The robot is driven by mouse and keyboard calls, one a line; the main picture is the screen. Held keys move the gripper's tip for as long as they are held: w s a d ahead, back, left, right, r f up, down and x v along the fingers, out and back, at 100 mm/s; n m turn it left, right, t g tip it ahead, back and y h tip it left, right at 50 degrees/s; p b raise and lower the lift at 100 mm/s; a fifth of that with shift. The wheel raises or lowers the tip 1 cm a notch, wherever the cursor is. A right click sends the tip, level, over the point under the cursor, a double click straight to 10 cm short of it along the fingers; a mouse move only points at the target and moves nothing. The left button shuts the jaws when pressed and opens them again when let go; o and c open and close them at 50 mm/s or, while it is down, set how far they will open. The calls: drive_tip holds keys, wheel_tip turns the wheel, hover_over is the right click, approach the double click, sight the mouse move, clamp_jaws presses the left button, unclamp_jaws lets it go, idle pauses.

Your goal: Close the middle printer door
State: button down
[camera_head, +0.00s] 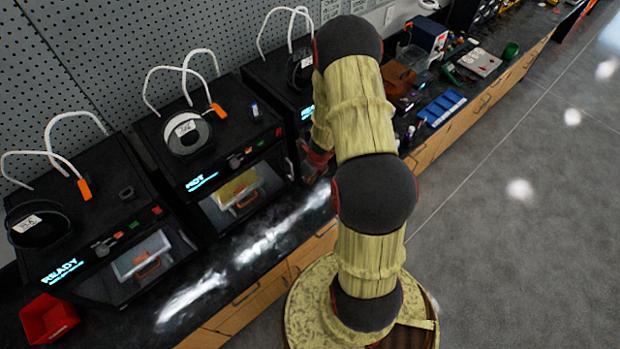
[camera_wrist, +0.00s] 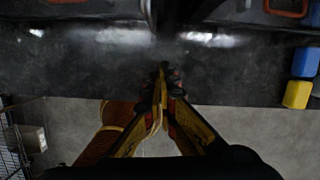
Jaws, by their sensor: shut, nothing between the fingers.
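The middle printer (camera_head: 215,150) is black with a lit "HOT" display and a yellow piece behind its front window. Its door (camera_head: 245,195) is at the front; I cannot tell its exact angle. A thin upright edge shows near its right side. My gripper (camera_head: 318,157) is mostly behind my arm in the head view, near the middle printer's front right corner. In the wrist view my gripper (camera_wrist: 165,72) has its fingertips together, with nothing between them, over the dark counter. Dark printer fronts and a narrow upright edge lie beyond the fingertips, apart from them.
The left printer (camera_head: 75,245) shows "READY". The right printer (camera_head: 275,75) is partly hidden by my arm. A red bin (camera_head: 48,318) sits at the counter's left end. A blue tray (camera_head: 441,108) and tools lie right. Blue (camera_wrist: 306,62) and yellow (camera_wrist: 297,95) objects show at the wrist view's right.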

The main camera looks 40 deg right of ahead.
drive_tip(key=p+v, duration=0.2)
drive_tip(key=v, duration=0.6)
drive_tip(key=shift+r+p, duration=0.25)
drive_tip(key=shift+p, duration=0.05)
drive_tip(key=shift+w, duration=0.15)
